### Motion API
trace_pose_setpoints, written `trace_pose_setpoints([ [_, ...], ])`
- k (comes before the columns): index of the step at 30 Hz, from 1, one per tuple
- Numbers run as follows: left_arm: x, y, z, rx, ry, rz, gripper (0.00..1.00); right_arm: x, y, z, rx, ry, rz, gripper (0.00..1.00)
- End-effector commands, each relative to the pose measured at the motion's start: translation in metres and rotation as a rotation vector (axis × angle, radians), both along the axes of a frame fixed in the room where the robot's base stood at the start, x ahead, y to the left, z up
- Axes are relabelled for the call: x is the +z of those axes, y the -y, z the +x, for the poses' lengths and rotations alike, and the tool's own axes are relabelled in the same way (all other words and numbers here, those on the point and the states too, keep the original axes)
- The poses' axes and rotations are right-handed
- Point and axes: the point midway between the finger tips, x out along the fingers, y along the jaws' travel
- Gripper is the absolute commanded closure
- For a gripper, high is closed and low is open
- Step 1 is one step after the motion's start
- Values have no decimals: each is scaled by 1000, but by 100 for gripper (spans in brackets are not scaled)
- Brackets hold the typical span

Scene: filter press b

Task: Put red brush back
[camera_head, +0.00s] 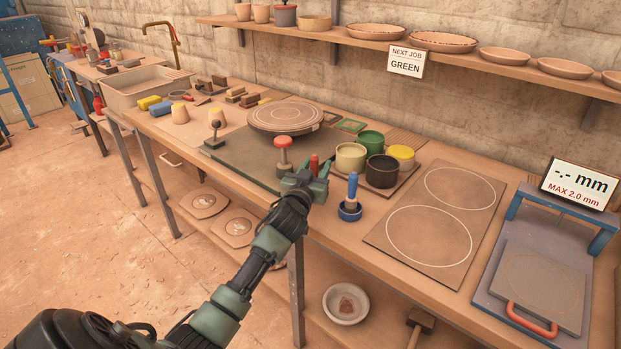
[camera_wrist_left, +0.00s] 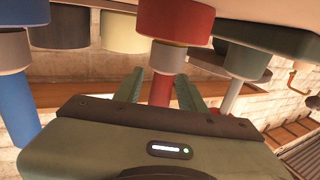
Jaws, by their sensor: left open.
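The red brush (camera_head: 314,163) stands at the front of the workbench, mostly hidden by my left gripper (camera_head: 307,181) in the head view. In the left wrist view, which looks upside down, the red brush (camera_wrist_left: 180,18) shows its wide red end, a grey collar and a red handle. The fingers of my left gripper (camera_wrist_left: 160,88) are open, one on each side of the handle. I cannot tell whether they touch it. A blue brush (camera_head: 352,188) stands upright to the right, and also shows in the left wrist view (camera_wrist_left: 14,100). My right gripper is not in view.
Close by are a red-topped grey post (camera_head: 283,146), several glaze pots (camera_head: 382,171) and a dark mat (camera_head: 235,153) under a round wheel (camera_head: 285,115). A board with two white circles (camera_head: 430,262) and a blue press (camera_head: 500,275) stand right. A sign (camera_head: 406,61) reads "NEXT JOB GREEN".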

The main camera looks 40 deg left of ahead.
Motion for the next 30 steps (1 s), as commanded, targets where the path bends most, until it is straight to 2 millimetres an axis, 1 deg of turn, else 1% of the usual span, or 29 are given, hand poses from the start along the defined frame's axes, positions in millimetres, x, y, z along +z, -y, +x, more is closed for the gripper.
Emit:
trace_pose_setpoints([
  [2,-4,5,-13,-1,-5,-2,60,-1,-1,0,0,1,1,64],
  [9,-4,21,-62,-1,-3,-2,60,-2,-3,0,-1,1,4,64],
  [12,-3,26,-81,0,-4,-2,60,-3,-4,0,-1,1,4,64],
  [15,-3,31,-95,-1,-3,-2,60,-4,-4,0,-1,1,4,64],
  [18,-3,34,-104,0,-3,-3,60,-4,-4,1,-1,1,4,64],
  [21,-2,35,-108,1,-3,-2,60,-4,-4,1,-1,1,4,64],
  [30,-2,35,-108,1,-3,-1,60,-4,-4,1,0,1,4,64],
])
